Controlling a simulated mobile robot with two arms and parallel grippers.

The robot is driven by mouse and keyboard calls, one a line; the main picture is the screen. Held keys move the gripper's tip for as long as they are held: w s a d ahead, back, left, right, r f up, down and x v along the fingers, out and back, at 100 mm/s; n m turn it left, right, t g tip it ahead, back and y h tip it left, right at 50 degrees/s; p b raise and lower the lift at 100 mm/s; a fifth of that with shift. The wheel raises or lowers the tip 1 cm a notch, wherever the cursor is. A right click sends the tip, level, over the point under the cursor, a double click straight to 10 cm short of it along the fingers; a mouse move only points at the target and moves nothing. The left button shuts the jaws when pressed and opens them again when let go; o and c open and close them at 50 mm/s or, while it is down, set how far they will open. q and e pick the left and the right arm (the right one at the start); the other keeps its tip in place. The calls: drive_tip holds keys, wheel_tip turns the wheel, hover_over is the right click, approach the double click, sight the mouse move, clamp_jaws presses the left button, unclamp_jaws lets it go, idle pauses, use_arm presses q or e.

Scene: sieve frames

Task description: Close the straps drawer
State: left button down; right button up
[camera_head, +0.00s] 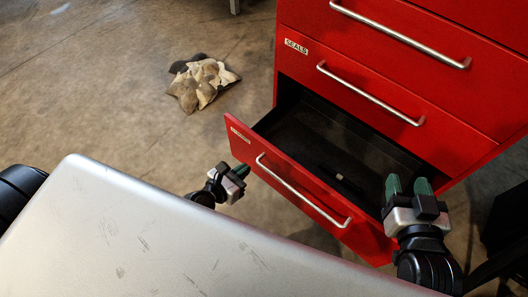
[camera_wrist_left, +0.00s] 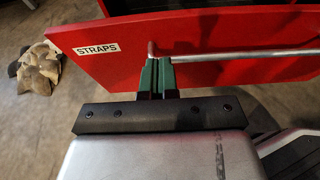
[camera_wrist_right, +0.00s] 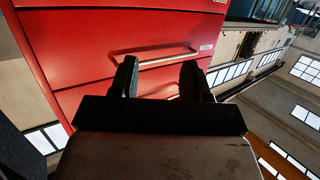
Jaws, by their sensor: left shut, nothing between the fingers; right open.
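The straps drawer (camera_head: 310,206) is the low red drawer of the cabinet, pulled out, with its dark inside showing. Its label reads STRAPS in the left wrist view (camera_wrist_left: 97,49), and a silver bar handle (camera_head: 300,190) runs across its front. My left gripper (camera_head: 238,172) is shut and empty, in front of the drawer's left part. In the left wrist view its green fingertips (camera_wrist_left: 157,75) are close to the handle's left end; I cannot tell whether they touch. My right gripper (camera_head: 408,186) is open and empty, by the drawer's right end. A small object (camera_head: 339,177) lies inside the drawer.
The red cabinet (camera_head: 292,60) has closed drawers above, one labelled SEALS, with bar handles. A pile of beige and dark sacks (camera_head: 203,82) lies on the concrete floor to the left. A grey metal surface (camera_head: 150,235) fills the foreground.

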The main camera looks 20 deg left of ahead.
sight(269, 149)
use_arm(q)
drive_tip(key=x, duration=0.8)
drive_tip(key=shift+r+b, duration=0.3)
drive_tip(key=shift+r, duration=0.05)
drive_tip(key=shift+w+d, duration=0.2)
drive_tip(key=shift+w, duration=0.35)
use_arm(e)
drive_tip(key=shift+w+a+r+t, duration=0.15)
drive_tip(key=shift+w+r+t, duration=0.05)
drive_tip(key=shift+r+t, duration=0.35)
drive_tip(key=shift+w+a+r+t, duration=0.15)
drive_tip(key=shift+r+t, duration=0.3)
drive_tip(key=shift+r, duration=0.05)
